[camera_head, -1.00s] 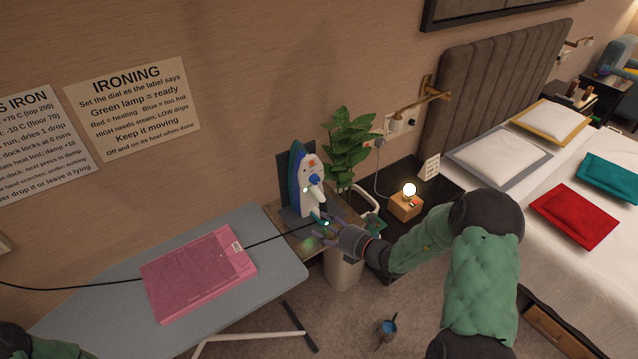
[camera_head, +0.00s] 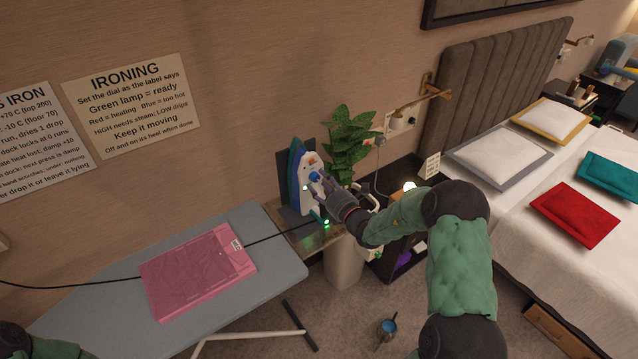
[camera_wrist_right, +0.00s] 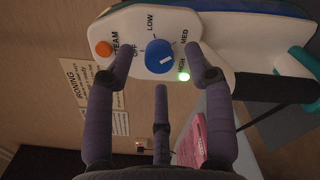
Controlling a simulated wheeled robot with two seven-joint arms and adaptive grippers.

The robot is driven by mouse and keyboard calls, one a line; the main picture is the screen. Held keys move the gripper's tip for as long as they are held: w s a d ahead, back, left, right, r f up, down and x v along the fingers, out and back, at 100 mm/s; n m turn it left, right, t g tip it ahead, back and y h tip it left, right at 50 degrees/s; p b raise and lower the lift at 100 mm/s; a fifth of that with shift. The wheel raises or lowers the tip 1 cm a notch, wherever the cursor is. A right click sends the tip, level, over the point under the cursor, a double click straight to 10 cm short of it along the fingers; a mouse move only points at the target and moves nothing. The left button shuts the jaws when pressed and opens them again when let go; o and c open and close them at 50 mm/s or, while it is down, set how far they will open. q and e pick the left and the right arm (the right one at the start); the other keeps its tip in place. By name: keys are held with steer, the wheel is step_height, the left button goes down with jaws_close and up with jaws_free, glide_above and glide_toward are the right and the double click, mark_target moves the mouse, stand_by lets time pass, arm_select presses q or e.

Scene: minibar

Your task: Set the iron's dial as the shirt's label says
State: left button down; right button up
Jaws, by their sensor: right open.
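The white and blue iron (camera_head: 301,185) stands upright on its heel on a small stand. Its blue dial (camera_wrist_right: 158,54) shows in the right wrist view, with OFF, LOW, MED and HIGH marked around it. The dial's white mark points roughly rightward; I cannot tell its exact setting. My right gripper (camera_head: 322,187) is open in front of the dial, its fingers (camera_wrist_right: 159,60) spread around it; contact is unclear. The folded pink shirt (camera_head: 195,275) lies on the ironing board. Its label (camera_head: 237,245) is too small to read. My left gripper is out of view.
A plant (camera_head: 350,140) stands behind the iron. The ironing board (camera_head: 265,250) is left of the stand. A cord runs over the board.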

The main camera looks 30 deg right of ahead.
steer(key=shift+w, duration=0.7)
jaws_close()
steer(key=shift+n, duration=0.4)
jaws_free()
steer(key=shift+a, duration=0.1)
